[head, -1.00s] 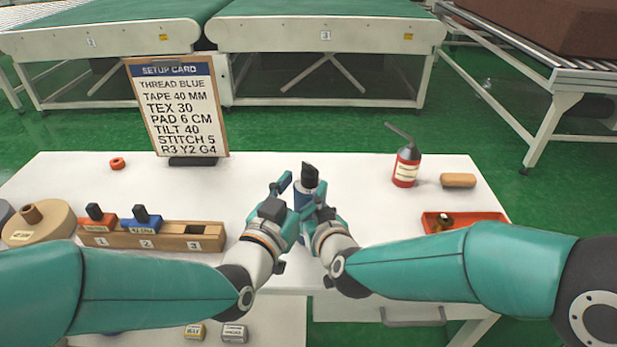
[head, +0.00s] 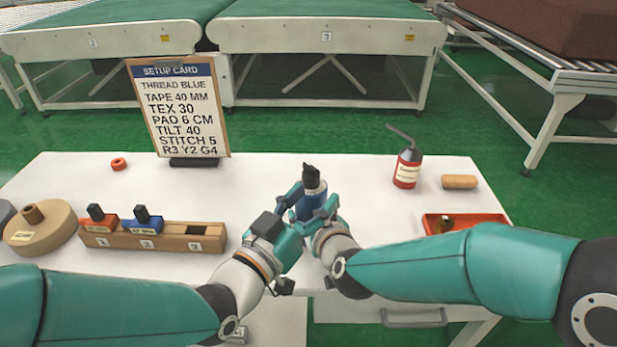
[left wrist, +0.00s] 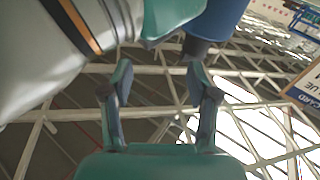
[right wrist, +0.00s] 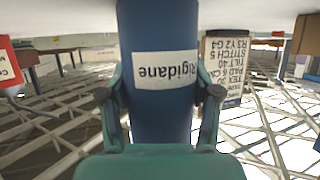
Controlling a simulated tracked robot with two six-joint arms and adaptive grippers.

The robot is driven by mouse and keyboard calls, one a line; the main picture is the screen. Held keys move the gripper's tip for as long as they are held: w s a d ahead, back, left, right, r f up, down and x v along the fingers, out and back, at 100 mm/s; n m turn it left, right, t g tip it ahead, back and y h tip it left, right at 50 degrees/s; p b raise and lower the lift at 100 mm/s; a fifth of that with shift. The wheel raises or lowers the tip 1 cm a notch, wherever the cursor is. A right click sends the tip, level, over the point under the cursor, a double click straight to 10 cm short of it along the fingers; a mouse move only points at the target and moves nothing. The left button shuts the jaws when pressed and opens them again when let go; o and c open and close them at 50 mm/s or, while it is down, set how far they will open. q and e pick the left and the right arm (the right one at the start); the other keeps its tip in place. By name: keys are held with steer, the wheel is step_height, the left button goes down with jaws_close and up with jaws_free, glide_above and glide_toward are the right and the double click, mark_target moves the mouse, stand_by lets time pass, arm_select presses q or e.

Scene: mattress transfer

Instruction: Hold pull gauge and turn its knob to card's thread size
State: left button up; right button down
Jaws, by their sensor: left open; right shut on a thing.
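The pull gauge (head: 311,201) is a blue cylinder with a black knob (head: 311,177) on top, upright above the white table. My right gripper (head: 322,215) is shut on its body. The right wrist view shows the blue body (right wrist: 158,105) between the fingers, with a white label reading "Rigidane". My left gripper (head: 296,203) is open and empty, close beside the gauge on its left. In the left wrist view its fingers (left wrist: 160,85) are apart with nothing between them. The setup card (head: 178,108) stands at the back left and reads "TEX 30" and "THREAD BLUE".
A wooden block (head: 160,240) with red and blue pieces stands at the left, beside a round tan spool (head: 50,235). The table's middle back is clear.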

arm_select(q)
step_height(320, 180, up, 2)
steer(key=s+d+m+g+h, duration=0.2)
steer(key=h, duration=0.1)
arm_select(e)
steer(key=shift+r, duration=0.15)
arm_select(q)
steer(key=m+g+h, duration=0.1)
steer(key=m+g, duration=0.2)
glide_toward(304, 178)
steer(key=shift+t, duration=0.3)
steer(key=x, duration=1.2)
steer(key=shift+s+f, duration=0.1)
steer(key=shift+f, duration=0.15)
